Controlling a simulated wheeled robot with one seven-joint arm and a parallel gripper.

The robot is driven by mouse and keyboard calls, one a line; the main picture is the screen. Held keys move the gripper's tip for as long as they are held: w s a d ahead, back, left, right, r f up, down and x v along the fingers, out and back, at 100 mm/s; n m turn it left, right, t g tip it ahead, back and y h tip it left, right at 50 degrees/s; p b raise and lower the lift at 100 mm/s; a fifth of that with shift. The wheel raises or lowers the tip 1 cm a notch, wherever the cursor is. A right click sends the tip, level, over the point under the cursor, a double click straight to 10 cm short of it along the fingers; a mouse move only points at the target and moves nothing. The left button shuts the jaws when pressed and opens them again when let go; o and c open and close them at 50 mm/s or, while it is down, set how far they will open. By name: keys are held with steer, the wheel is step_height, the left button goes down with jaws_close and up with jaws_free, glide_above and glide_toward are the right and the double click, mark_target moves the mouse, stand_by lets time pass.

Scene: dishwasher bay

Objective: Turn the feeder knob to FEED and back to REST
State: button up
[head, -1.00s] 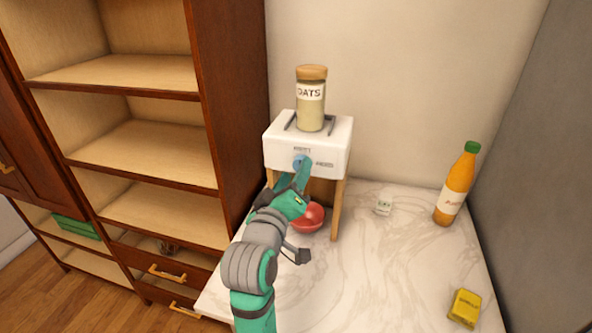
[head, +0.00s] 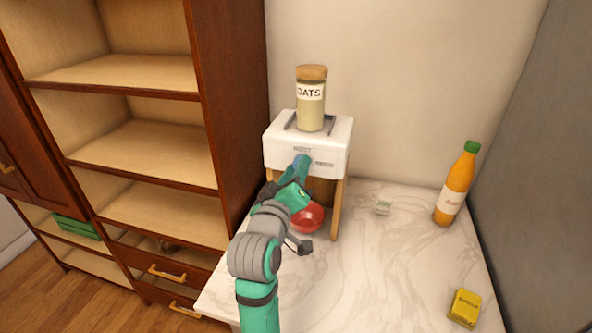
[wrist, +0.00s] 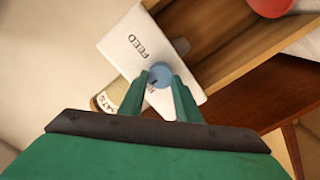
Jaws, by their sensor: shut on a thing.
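The feeder (head: 338,150) is a white box on wooden legs at the back of the counter. Its front carries a label at the top, partly hidden in the wrist view, and a label to the right that reads FEED (wrist: 138,47). My gripper (head: 301,166) reaches the front of the feeder from below. In the wrist view my gripper (wrist: 161,82) is shut on the round blue knob (wrist: 160,75), with one finger on each side. The fingers and arm hide most of the knob in the head view, and I cannot tell which label it points to.
An oats jar (head: 311,103) stands on the feeder. A red bowl (head: 308,218) sits under it. A wooden shelf unit (head: 230,100) stands close on the left.

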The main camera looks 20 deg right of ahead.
steer(key=shift+s+d+m, duration=0.1)
steer(key=shift+m, duration=4.3)
steer(key=shift+s+d+m, duration=0.1)
steer(key=shift+m, duration=4.3)
steer(key=o, duration=1.1)
steer(key=shift+c, duration=0.2)
